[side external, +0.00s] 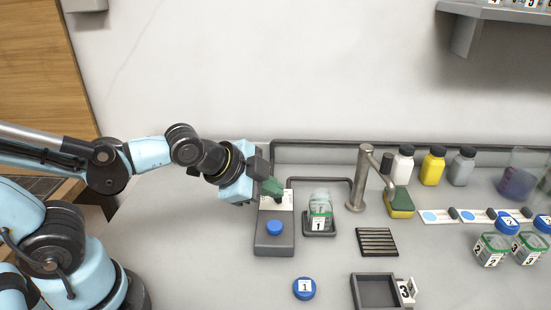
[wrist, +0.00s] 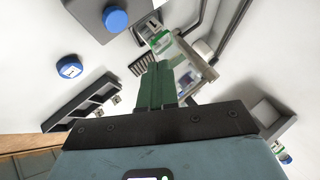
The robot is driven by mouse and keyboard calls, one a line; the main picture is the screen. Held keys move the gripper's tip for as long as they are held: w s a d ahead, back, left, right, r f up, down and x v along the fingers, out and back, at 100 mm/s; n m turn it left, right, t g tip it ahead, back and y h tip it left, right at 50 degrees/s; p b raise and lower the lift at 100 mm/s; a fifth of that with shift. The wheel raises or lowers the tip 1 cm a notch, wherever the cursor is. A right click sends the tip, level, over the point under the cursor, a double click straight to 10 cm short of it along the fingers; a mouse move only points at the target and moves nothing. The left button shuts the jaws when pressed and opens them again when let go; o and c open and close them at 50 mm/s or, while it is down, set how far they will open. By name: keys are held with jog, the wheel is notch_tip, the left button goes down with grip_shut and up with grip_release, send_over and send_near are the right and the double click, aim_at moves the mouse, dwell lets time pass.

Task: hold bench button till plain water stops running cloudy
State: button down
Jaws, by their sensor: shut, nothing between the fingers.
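The blue bench button (side external: 274,228) sits on a dark grey box with a white label at its back. It also shows at the top of the wrist view (wrist: 115,18). My gripper (side external: 272,189) is shut and empty, its green fingers over the back part of the box, apart from the button. The closed fingers show in the wrist view (wrist: 155,85). A clear jar labelled 1 (side external: 320,209) stands on a small dark base beside the metal tap (side external: 362,178). I see no clear water stream, and cannot tell how cloudy any water is.
A blue lid marked 1 (side external: 304,288) lies on the bench in front. A slotted drain (side external: 376,241) and a dark tray (side external: 354,293) are to its right. A sponge (side external: 400,204), bottles (side external: 433,166) and lidded jars (side external: 492,248) stand further right.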

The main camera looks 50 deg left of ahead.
aim_at(271, 227)
jog(key=shift+f, duration=3)
jog(key=shift+f, duration=0.2)
jog(key=shift+f, duration=0.25)
jog(key=shift+f, duration=0.55)
dwell(0.6)
dwell(2.1)
jog(key=shift+r, duration=1)
jog(key=shift+r, duration=0.1)
jog(key=shift+r, duration=2.4)
